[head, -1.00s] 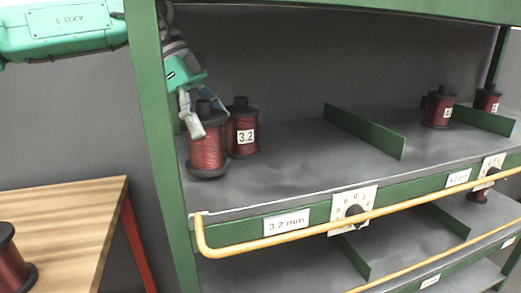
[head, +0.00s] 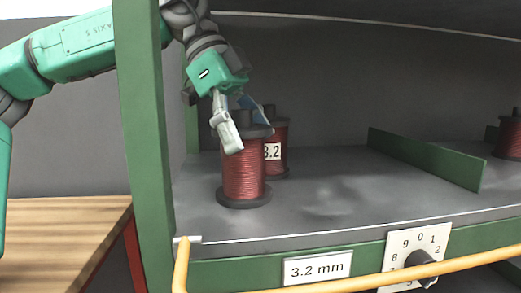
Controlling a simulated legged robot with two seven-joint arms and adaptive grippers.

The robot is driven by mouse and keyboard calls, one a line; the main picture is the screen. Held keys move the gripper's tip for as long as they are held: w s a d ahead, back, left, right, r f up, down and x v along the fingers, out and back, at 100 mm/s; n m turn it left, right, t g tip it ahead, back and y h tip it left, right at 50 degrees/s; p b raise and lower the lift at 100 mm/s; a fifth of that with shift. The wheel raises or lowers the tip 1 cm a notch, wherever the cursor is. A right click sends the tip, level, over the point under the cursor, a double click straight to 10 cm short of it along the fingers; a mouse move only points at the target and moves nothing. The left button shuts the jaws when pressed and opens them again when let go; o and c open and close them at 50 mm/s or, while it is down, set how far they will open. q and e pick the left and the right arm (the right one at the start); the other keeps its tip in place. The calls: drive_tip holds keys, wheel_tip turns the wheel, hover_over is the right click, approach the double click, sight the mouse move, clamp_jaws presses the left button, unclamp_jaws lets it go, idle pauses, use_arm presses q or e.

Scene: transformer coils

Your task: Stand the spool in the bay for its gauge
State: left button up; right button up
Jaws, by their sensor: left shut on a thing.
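My left gripper (head: 243,122) reaches into the shelf from the upper left, past the green post. It is shut on the top of a red-wound spool (head: 243,172) with dark flanges. This spool stands upright, its base at or very near the shelf surface; contact is not certain. Another red spool (head: 280,148) with a "3.2" tag stands just behind it to the right, partly hidden. Both are in the bay above the "3.2 mm" label (head: 318,267). My right gripper is not in view.
A green divider (head: 425,158) bounds the bay on the right, with a further spool (head: 509,136) beyond it. A yellow rail (head: 450,268) and a numbered dial (head: 418,256) are at the front edge. A wooden table (head: 62,240) is at left. The bay's middle is clear.

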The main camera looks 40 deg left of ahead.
sight(237, 113)
use_arm(q)
drive_tip(key=shift+a+f, duration=0.25)
drive_tip(key=shift+a, duration=0.2)
drive_tip(key=shift+s, duration=0.1)
drive_tip(key=shift+c, duration=0.7)
drive_tip(key=o, duration=1.6)
drive_tip(key=shift+d, duration=0.6)
drive_tip(key=shift+c, duration=0.2)
drive_tip(key=shift+o, duration=0.2)
drive_tip(key=shift+d+r, duration=0.15)
drive_tip(key=shift+d, duration=0.45)
drive_tip(key=shift+d+r, duration=0.15)
drive_tip(key=shift+d, duration=0.45)
drive_tip(key=shift+d+r, duration=0.1)
drive_tip(key=a+r+p, duration=0.2)
drive_tip(key=a, duration=0.1)
drive_tip(key=a+p, duration=0.1)
drive_tip(key=a, duration=0.1)
drive_tip(key=shift+s+r, duration=0.15)
drive_tip(key=shift+r, duration=0.25)
drive_tip(key=s+a+p, duration=0.2)
drive_tip(key=s+a, duration=0.1)
drive_tip(key=a, duration=0.6)
drive_tip(key=shift+s+f, duration=0.2)
drive_tip(key=shift+s, duration=0.05)
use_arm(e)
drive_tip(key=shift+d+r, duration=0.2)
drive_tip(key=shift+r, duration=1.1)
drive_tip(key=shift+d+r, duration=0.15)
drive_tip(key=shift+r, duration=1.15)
